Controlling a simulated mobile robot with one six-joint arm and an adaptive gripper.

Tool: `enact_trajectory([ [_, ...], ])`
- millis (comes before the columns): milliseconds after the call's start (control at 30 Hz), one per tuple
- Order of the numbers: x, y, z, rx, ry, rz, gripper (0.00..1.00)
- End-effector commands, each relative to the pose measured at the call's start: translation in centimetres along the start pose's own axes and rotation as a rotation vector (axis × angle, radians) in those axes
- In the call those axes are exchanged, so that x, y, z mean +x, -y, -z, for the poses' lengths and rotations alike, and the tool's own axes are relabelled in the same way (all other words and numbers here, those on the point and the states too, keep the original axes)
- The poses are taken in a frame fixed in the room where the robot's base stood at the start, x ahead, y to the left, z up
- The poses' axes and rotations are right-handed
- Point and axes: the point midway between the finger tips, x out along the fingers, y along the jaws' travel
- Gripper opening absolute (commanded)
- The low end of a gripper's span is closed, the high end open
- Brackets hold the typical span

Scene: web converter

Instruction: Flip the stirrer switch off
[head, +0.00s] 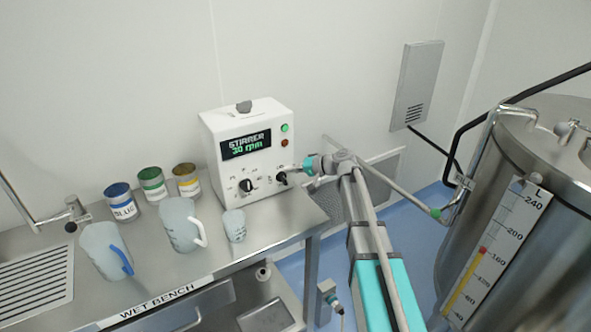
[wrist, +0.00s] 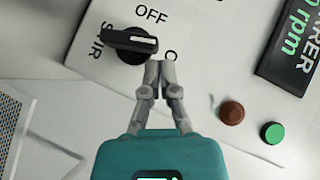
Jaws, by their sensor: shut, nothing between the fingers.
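The stirrer control box (head: 226,157) is white and stands on the wet bench, its display reading STIRRER and 30 rpm. The stirrer switch (wrist: 130,45) is a black rotary knob on a white plate marked OFF and STIR. In the wrist view its white-marked end points right, between OFF and a label partly hidden by my fingers. My gripper (wrist: 158,68) is shut and empty, its fingertips close beside the knob's right end; I cannot tell if they touch.
Another black knob (head: 246,185) sits left on the panel. A green light (head: 284,128) and a brown-red button (head: 284,142) are above. Paint cans (head: 152,183), jugs (head: 181,224) and a small cup (head: 235,225) stand left on the bench. A steel tank (head: 540,170) is at right.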

Motion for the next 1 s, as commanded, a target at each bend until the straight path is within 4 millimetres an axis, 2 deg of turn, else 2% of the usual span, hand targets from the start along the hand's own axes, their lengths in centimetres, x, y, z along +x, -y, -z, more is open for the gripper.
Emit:
enact_trajectory([
  [633,-0.6,0.0,0.6,0.000,-0.001,0.000,0.00],
  [933,-3.1,-0.7,2.9,0.000,-0.001,0.000,0.00],
  [1000,-4.5,-0.8,2.5,0.001,-0.002,0.000,0.00],
])
